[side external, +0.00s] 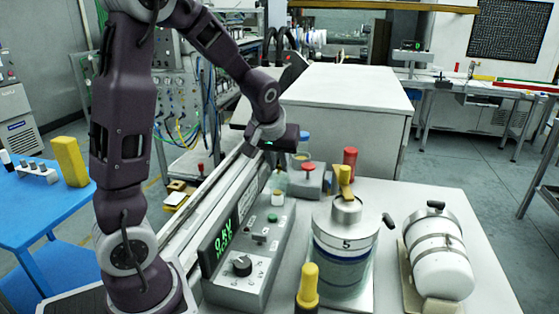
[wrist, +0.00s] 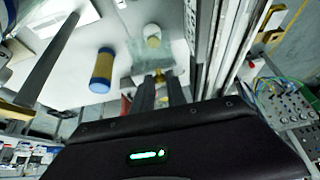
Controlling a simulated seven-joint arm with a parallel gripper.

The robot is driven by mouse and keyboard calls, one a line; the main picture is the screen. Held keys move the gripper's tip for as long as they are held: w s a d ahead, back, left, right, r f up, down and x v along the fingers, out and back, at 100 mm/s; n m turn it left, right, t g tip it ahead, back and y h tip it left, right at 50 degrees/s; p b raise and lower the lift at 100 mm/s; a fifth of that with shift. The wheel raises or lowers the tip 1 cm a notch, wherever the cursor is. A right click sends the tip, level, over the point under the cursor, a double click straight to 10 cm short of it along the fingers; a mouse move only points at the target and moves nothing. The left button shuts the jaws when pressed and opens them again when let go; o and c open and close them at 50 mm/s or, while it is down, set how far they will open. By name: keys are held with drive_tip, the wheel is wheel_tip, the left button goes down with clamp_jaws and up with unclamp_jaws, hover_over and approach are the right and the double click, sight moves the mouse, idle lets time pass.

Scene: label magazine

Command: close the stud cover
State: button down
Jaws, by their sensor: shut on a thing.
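I cannot pick out the stud cover with certainty. A small clear, greenish part (side external: 278,181) stands at the far end of the grey control box, below my gripper (side external: 272,146) in the side view; it may be the cover. In the wrist view, my gripper (wrist: 160,80) has its two dark fingers close together around a small brass-coloured piece (wrist: 158,74) at their tips. A pale translucent plate (wrist: 138,67) lies just beyond the tips. In the side view the fingertips and their contact are hidden or too small to tell.
The grey control box (side external: 258,248) has a green display, a knob and a green button.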

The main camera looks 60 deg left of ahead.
drive_tip(key=shift+d, duration=0.1)
idle(0.3)
drive_tip(key=c, duration=1.4)
unclamp_jaws()
drive_tip(key=shift+s, duration=0.1)
drive_tip(key=shift+o, duration=0.2)
